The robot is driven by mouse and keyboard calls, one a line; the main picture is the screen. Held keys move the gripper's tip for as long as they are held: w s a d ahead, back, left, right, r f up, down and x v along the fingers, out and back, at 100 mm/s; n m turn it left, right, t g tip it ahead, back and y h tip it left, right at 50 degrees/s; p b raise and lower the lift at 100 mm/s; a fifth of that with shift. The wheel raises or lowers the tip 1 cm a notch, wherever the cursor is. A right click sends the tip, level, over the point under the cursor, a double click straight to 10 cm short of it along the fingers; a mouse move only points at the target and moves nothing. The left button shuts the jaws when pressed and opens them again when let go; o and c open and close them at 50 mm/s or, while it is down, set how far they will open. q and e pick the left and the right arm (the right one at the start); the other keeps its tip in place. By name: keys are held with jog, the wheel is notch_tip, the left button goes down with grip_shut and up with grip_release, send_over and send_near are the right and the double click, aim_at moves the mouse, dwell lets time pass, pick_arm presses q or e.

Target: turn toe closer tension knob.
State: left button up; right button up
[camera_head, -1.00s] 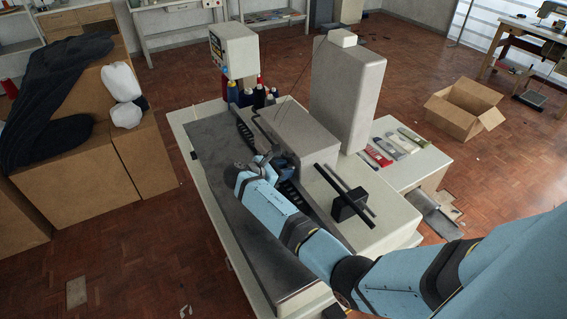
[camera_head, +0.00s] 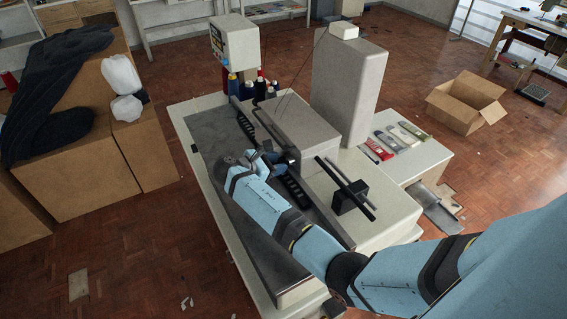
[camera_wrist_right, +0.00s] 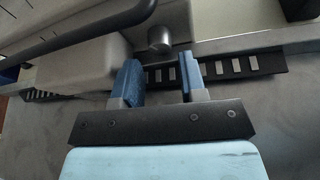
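A small grey round knob (camera_wrist_right: 159,39) sticks out from the front of the machine head in the right wrist view. I take it for the tension knob. My right gripper (camera_wrist_right: 159,75) is open and empty, its two blue fingers spread. The knob lies ahead of the gap between the fingertips, in line with it, with no contact visible. In the head view my right gripper (camera_head: 268,157) is beside the machine head (camera_head: 292,125), and the knob cannot be made out there. My left gripper is not in view.
A dark slotted rail (camera_wrist_right: 222,67) runs behind the fingers along the grey machine bed (camera_head: 205,125). Thread cones (camera_head: 247,90) are behind. A cardboard box (camera_head: 466,104) stands on the floor at right.

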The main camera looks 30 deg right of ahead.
jog(key=b+v, duration=0.1)
jog(key=v, duration=0.9)
jog(key=shift+a+r, duration=0.15)
jog(key=shift+a, duration=0.15)
